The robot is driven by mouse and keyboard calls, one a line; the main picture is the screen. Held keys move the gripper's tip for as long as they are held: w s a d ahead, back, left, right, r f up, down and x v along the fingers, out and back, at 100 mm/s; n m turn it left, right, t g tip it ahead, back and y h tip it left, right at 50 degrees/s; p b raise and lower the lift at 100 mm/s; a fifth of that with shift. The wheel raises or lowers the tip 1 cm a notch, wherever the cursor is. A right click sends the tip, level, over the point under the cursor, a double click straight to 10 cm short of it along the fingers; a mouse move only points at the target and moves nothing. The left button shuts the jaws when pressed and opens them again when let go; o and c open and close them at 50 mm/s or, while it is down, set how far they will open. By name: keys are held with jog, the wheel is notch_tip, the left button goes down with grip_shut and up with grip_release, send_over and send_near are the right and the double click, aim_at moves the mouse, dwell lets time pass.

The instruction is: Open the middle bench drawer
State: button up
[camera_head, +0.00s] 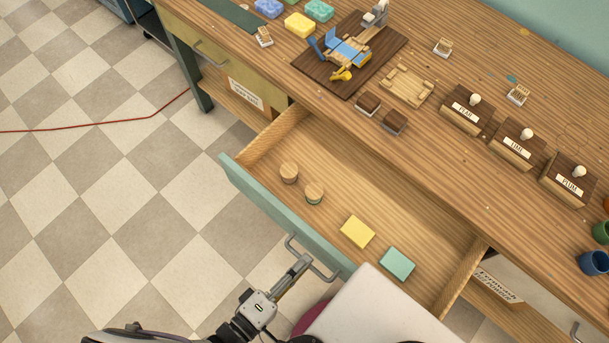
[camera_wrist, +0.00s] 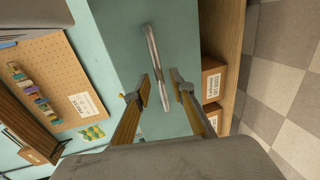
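The middle bench drawer (camera_head: 265,202) has a pale green front and stands pulled far out from the bench in the head view, its wooden inside showing. Its grey bar handle (camera_head: 325,274) is on the front. My gripper (camera_head: 301,264) is at the handle. In the wrist view, the handle (camera_wrist: 153,50) runs between the two fingertips of my gripper (camera_wrist: 162,90), with a visible gap on each side. The fingers are open around the bar, not closed on it. The green drawer front (camera_wrist: 118,40) also shows there.
Inside the drawer are two round wooden-topped pots (camera_head: 289,172), a yellow block (camera_head: 357,232) and a green block (camera_head: 397,263). The left drawer (camera_head: 225,62) is shut. Soap tools and labelled wooden boxes (camera_head: 466,110) stand on the benchtop. The tiled floor (camera_head: 110,200) at left is clear except for a red cable.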

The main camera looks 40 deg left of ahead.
jog(key=v, duration=1)
dwell(0.5)
